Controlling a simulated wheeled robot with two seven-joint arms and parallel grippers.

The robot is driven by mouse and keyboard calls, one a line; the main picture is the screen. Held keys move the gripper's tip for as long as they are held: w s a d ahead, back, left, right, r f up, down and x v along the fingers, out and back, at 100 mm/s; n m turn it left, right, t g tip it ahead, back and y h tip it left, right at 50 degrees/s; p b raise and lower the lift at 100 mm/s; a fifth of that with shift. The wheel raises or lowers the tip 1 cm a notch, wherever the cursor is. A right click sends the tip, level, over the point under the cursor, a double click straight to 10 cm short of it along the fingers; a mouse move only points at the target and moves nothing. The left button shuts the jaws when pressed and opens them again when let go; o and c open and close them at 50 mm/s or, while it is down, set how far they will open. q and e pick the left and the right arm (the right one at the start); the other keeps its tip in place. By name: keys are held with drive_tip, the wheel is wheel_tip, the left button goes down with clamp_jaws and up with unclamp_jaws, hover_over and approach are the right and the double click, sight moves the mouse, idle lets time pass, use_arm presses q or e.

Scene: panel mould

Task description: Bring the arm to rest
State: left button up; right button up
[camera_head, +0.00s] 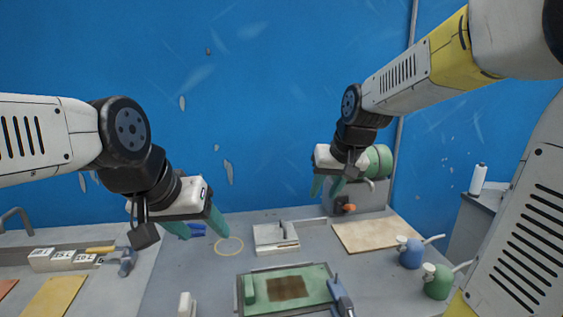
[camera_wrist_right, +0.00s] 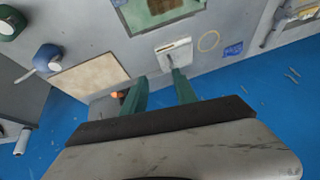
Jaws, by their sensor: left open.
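My left gripper (camera_head: 203,226) is open with green fingers pointing down. It hangs above the far left part of the grey table (camera_head: 190,280), near a yellow ring (camera_head: 228,247) and a small blue item (camera_head: 196,231). My right gripper (camera_head: 327,186) is raised at the back, in front of the blue wall and left of a grey machine. In the right wrist view its two green fingers (camera_wrist_right: 160,92) stand apart with nothing seen between them. A green panel mould (camera_head: 315,277) with a brown patch lies at the front of the table, apart from both grippers.
A white block with a dark handle (camera_head: 276,239) stands behind the mould. The grey machine (camera_head: 359,199) with an orange knob is at the back. A beige board (camera_head: 376,234), a blue bottle (camera_head: 411,255) and a green bottle (camera_head: 436,284) are at the right.

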drive_tip(key=s+d, duration=0.2)
drive_tip(key=s, duration=0.7)
drive_tip(key=s+d+r+t, duration=0.1)
drive_tip(key=s, duration=0.8)
drive_tip(key=shift+d+m, duration=0.3)
drive_tip(key=shift+d, duration=0.05)
